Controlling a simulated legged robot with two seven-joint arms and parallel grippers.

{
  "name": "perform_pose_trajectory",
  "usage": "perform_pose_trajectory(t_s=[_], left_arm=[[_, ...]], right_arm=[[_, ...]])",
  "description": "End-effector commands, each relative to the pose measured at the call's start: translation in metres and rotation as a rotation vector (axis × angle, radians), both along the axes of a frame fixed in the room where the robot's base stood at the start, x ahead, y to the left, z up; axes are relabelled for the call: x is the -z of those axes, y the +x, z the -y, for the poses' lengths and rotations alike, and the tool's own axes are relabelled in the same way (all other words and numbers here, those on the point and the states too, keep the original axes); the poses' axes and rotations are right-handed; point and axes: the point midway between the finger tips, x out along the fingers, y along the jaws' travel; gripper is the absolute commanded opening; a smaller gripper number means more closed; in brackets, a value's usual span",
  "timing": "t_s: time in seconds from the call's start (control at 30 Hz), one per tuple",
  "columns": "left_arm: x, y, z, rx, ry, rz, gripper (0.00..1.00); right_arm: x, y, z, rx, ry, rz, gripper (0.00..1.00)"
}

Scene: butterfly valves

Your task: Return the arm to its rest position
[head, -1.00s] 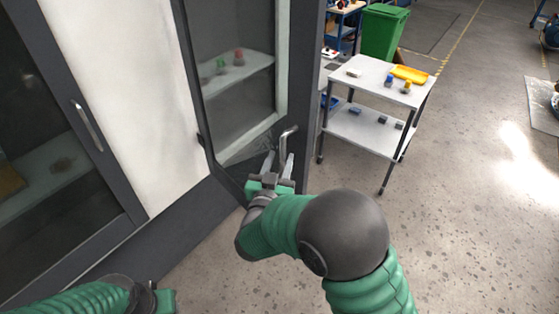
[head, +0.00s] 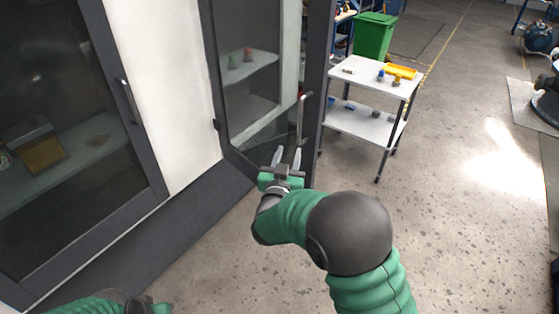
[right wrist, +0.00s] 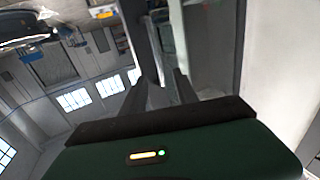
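My right arm, green with a dark grey joint, reaches up from the bottom of the head view. Its gripper (head: 287,159) is open and empty, its two pale fingers apart. The gripper is just below the upright bar handle (head: 301,118) of the cabinet's glass door (head: 247,70); no contact with the handle shows. In the right wrist view the fingers (right wrist: 162,92) also stand apart with nothing held between them. My left arm (head: 95,304) shows only at the bottom left edge; its fingers are out of the frame.
The dark-framed cabinet (head: 155,85) fills the left side, with a second handle (head: 126,101).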

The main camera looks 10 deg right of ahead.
Motion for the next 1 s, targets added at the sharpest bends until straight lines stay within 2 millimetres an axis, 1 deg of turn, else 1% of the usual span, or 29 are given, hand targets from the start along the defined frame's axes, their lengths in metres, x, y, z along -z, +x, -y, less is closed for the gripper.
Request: perform_pose_trajectory(t_s=[0.53,0.6,0.67,0.73,0.77,0.8,0.87,0.9,0.97,1.0], left_arm=[[0.000,0.000,0.000,0.001,0.000,0.001,0.36],[0.000,0.000,0.000,0.001,0.000,0.000,0.36],[0.001,0.000,0.000,0.000,0.000,0.000,0.36],[0.001,0.000,0.000,0.000,0.000,0.000,0.36],[0.002,0.000,0.000,0.000,0.000,0.000,0.36],[0.002,0.000,0.000,0.000,0.000,0.000,0.36],[0.002,0.000,0.000,0.000,0.000,0.000,0.36],[0.003,0.000,0.000,0.000,0.000,0.000,0.36],[0.003,0.000,0.000,0.001,0.000,0.000,0.36],[0.003,0.000,0.000,0.001,0.000,0.000,0.36]], right_arm=[[-0.001,-0.001,-0.007,-0.011,0.000,-0.007,0.36],[0.004,-0.002,-0.008,-0.052,0.023,-0.049,0.36],[0.016,-0.006,-0.011,-0.120,0.063,-0.129,0.36],[0.039,-0.024,-0.017,-0.225,0.125,-0.278,0.36],[0.052,-0.038,-0.019,-0.270,0.152,-0.360,0.36],[0.070,-0.062,-0.021,-0.324,0.188,-0.480,0.36],[0.098,-0.109,-0.020,-0.379,0.233,-0.673,0.36],[0.115,-0.142,-0.017,-0.400,0.253,-0.793,0.36],[0.133,-0.190,-0.010,-0.410,0.273,-0.952,0.36],[0.142,-0.218,-0.005,-0.407,0.283,-1.041,0.36]])
